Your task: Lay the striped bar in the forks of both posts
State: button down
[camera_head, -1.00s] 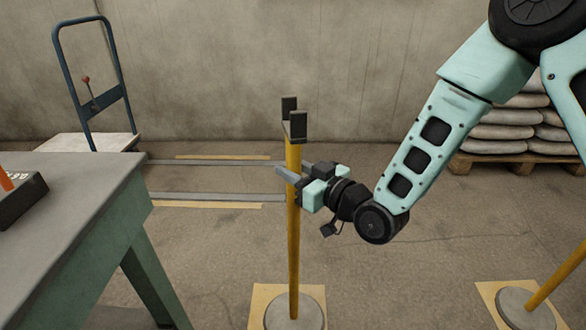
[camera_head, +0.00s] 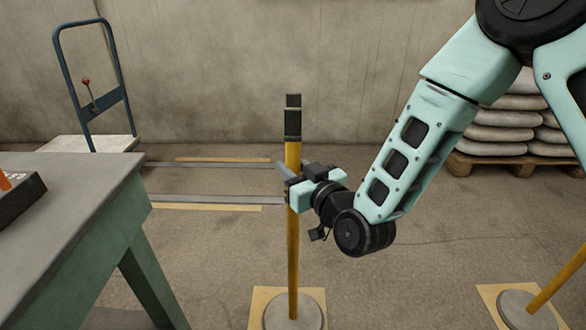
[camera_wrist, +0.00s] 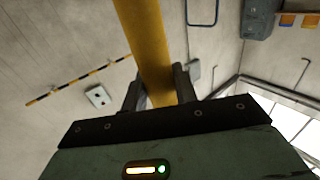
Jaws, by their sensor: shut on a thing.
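A yellow post (camera_head: 293,245) stands upright on a round grey base at the centre of the head view. Its dark fork (camera_head: 293,118) is on top, with the prongs nearly in line from here. My gripper (camera_head: 289,184) is shut around the post, below the fork; the wrist view shows the post (camera_wrist: 148,50) between both fingers (camera_wrist: 158,88). The second post (camera_head: 556,279) leans in the picture at the right edge; its top is out of view. A yellow-and-black striped bar (camera_wrist: 78,79) shows at the left of the wrist view, apart from my gripper, seemingly along a wall.
A grey-topped green table (camera_head: 85,185) stands at left, with a dark tray (camera_head: 22,205) holding something orange. A blue hand truck (camera_head: 127,105) is behind it. Sacks (camera_head: 500,132) on a pallet (camera_head: 490,165) stand at back right. Floor between the posts is clear.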

jog(key=shift+a+b, duration=0.1)
jog(key=shift+b, duration=0.2)
jog(key=shift+f, duration=0.25)
jog(key=c, duration=1)
grip_release()
jog(key=shift+f, duration=0.15)
